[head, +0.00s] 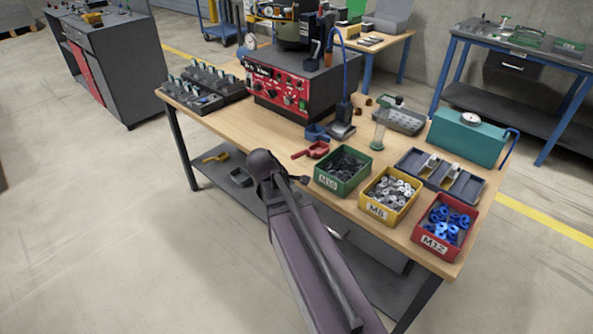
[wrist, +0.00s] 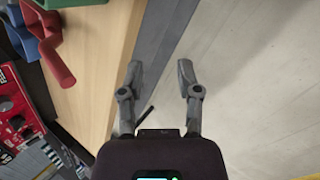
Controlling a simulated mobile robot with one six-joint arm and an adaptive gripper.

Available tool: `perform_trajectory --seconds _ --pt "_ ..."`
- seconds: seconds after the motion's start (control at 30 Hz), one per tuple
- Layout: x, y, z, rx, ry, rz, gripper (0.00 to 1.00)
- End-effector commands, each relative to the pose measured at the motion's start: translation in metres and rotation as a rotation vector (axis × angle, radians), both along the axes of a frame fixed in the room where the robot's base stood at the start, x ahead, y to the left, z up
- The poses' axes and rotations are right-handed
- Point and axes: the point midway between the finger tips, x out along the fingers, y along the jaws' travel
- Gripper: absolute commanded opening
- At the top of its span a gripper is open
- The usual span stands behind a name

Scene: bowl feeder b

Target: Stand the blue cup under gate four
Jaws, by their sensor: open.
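The blue cup (head: 317,132) is a small scoop-like cup on the wooden table, in front of the red-fronted machine and behind the red cup (head: 317,150). My gripper (wrist: 160,72) is open and empty, over the table's front edge and the floor, apart from both cups. In the head view it is mostly hidden by my arm. I cannot tell which part is gate four; dark racks with several upright pieces (head: 203,85) stand at the table's left.
A red-fronted machine (head: 282,90) stands at the table's back. Green (head: 342,172), yellow (head: 390,196) and red (head: 445,225) bins of parts line the front right. A clear cylinder (head: 379,135) stands behind them. The table front, left of the cups, is clear.

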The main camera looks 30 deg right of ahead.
Motion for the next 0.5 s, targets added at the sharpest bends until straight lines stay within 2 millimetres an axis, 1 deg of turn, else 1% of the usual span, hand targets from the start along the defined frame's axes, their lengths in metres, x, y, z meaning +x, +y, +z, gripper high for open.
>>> perform_trajectory --seconds 0.03,0.2,0.4,0.5 --pt "-0.011 0.012 -0.014 0.059 -0.019 -0.062 0.44" --pt "-0.039 0.051 -0.042 0.265 -0.062 -0.315 0.44" --pt "-0.067 0.093 -0.064 0.449 -0.058 -0.583 0.44" --pt "-0.077 0.108 -0.069 0.506 -0.046 -0.681 0.44"
